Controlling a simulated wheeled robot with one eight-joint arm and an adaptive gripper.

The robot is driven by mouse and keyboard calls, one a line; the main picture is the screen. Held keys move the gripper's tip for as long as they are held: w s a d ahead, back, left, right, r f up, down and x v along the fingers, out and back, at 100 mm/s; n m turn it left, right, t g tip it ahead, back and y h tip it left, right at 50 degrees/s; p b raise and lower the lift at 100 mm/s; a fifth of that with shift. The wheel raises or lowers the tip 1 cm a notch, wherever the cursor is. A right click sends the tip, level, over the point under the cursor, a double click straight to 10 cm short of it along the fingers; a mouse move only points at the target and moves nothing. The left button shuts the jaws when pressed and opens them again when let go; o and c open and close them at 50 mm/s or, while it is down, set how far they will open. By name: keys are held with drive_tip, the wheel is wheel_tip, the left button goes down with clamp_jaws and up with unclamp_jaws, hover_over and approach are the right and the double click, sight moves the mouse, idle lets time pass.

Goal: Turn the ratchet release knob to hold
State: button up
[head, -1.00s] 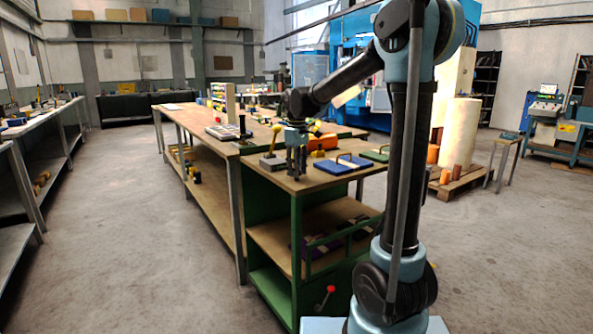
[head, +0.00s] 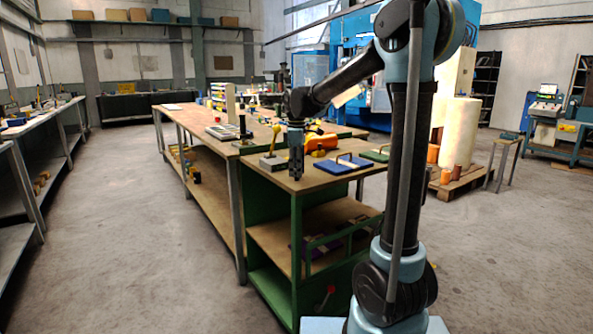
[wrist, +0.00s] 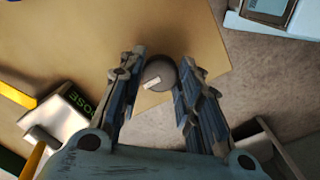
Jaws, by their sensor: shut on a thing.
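A round dark grey knob (wrist: 160,70) with a white pointer mark shows near the top middle of the wrist view. The mark lies on its lower-left side in that view. My gripper (wrist: 163,74) has one finger on each side of the knob and is shut on it. In the head view my gripper (head: 296,178) points down at the near left corner of the green-framed bench (head: 268,182) and hides the knob. No hold marking can be read.
A grey block (wrist: 62,118) with a yellow lever and green lettering, partly readable as "OSE", stands close to my gripper. A blue plate with a handle (head: 343,165) and an orange item (head: 322,140) lie on the bench. Open floor (head: 150,230) is to the left.

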drive_tip(key=o, duration=1)
drive_tip(key=shift+o, duration=0.2)
wheel_tip(320, 180, up, 12)
drive_tip(key=shift+d, duration=0.1)
drive_tip(key=s+d+f+m+t, duration=0.1)
drive_tip(key=s+d+f+m, duration=0.35)
drive_tip(key=s+d, duration=0.35)
drive_tip(key=s+d+f+m, duration=0.45)
drive_tip(key=s+d, duration=0.25)
drive_tip(key=s, duration=0.2)
drive_tip(key=s+d+f+m, duration=0.3)
drive_tip(key=s+f, duration=0.4)
drive_tip(key=f, duration=0.2)
drive_tip(key=s+d+f+m+t, duration=0.1)
drive_tip(key=s+d+f+m, duration=0.3)
drive_tip(key=s+f, duration=0.3)
drive_tip(key=shift+s+f, duration=0.3)
drive_tip(key=shift+f, duration=0.65)
